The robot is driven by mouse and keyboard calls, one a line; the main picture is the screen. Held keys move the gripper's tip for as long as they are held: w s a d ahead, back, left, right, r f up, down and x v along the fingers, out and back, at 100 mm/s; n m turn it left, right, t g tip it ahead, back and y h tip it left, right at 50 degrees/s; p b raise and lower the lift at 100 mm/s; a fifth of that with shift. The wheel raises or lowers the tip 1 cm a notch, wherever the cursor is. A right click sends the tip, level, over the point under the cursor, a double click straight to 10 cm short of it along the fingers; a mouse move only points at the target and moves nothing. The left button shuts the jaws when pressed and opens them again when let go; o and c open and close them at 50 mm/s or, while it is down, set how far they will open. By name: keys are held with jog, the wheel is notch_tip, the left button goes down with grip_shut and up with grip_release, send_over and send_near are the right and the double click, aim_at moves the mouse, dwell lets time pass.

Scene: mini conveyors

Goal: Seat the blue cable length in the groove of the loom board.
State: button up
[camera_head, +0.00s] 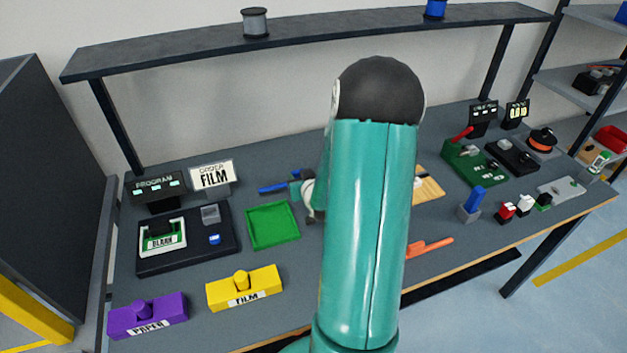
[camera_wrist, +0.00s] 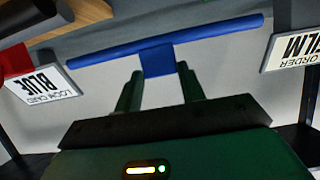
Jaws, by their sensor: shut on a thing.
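The blue cable length (camera_wrist: 205,35) runs across the upper part of the wrist view, with a blue tab at its middle. My gripper (camera_wrist: 158,72) is shut on that tab and holds the cable crosswise to the fingers. In the head view, the left end of the cable (camera_head: 273,188) shows beside my arm, to the right of and beyond the green tray. A wooden board (camera_head: 430,187), which looks like the loom board, lies to the right behind my arm and is mostly hidden. A wooden edge (camera_wrist: 90,12) shows at top left in the wrist view. I cannot see the groove.
A card reading BLUE (camera_wrist: 42,82) is near the wood, and an ORDER FILM sign (camera_head: 212,175) stands at the back left. A green tray (camera_head: 272,226), yellow FILM block (camera_head: 245,288) and purple PAPER block (camera_head: 148,316) are left. An orange tool (camera_head: 430,247) lies right of my arm.

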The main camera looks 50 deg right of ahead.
jog(key=d+f, duration=0.1)
jog(key=s+d, duration=0.1)
jog(key=s+d+f, duration=0.1)
jog(key=shift+d+f, duration=0.25)
jog(key=shift+f, duration=0.1)
jog(key=shift+w, duration=0.1)
jog(key=shift+f, duration=0.1)
jog(key=o, duration=1)
jog(key=shift+r, duration=0.2)
jog(key=v, duration=1.2)
